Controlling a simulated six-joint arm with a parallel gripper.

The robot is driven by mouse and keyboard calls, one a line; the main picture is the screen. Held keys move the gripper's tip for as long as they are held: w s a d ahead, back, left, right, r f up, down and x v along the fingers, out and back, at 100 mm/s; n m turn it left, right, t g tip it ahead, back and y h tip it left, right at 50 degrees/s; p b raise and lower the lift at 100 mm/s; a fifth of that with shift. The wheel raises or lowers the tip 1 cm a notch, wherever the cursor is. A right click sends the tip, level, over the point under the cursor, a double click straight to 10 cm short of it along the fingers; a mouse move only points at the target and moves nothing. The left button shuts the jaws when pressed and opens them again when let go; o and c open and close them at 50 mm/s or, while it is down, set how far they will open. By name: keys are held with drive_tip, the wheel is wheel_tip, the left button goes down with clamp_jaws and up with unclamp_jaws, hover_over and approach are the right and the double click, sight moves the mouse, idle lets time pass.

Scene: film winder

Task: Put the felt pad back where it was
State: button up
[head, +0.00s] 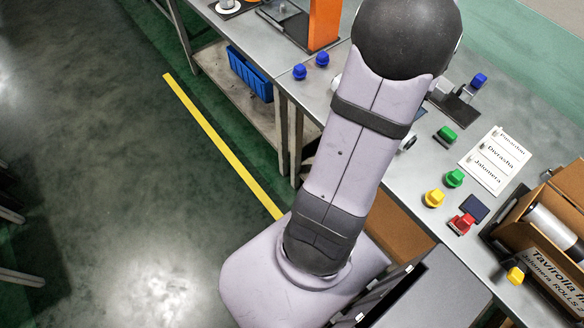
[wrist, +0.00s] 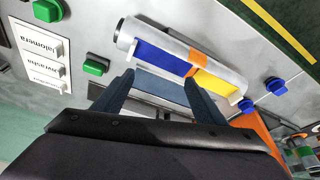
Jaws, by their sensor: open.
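My gripper (wrist: 160,77) is open in the wrist view, its two dark fingers apart over a grey-blue flat strip (wrist: 162,86). Just beyond the fingertips lies a white roll (wrist: 222,82) with a blue panel, an orange band and a yellow panel on it. I see nothing held between the fingers. I cannot tell for sure which piece is the felt pad. A dark blue square (head: 474,207) lies by a red clip-like piece (head: 461,223) in the head view. My arm hides the gripper and most of the roll there.
A white label card (head: 495,160) lies on the grey bench, with green knobs (head: 446,134) and a yellow knob (head: 434,198) near it. Blue knobs (head: 322,59) and an orange post (head: 323,24) stand left of my arm. An open box (head: 545,200) stands at the right.

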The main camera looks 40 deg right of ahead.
drive_tip(key=w+a+n+y, duration=0.1)
drive_tip(key=w+a+n, duration=0.2)
drive_tip(key=w+a, duration=0.5)
drive_tip(key=w+a+n+y, duration=0.1)
drive_tip(key=w+a+n, duration=0.25)
drive_tip(key=a, duration=0.85)
drive_tip(key=s+a+f+n, duration=0.1)
drive_tip(key=a+n, duration=0.3)
drive_tip(key=a, duration=0.7)
drive_tip(key=s+a+f+n+g+y, duration=0.1)
drive_tip(key=s+a+n, duration=0.3)
drive_tip(key=a, duration=0.7)
drive_tip(key=shift+s+f+y, duration=0.3)
drive_tip(key=shift+s+f, duration=0.05)
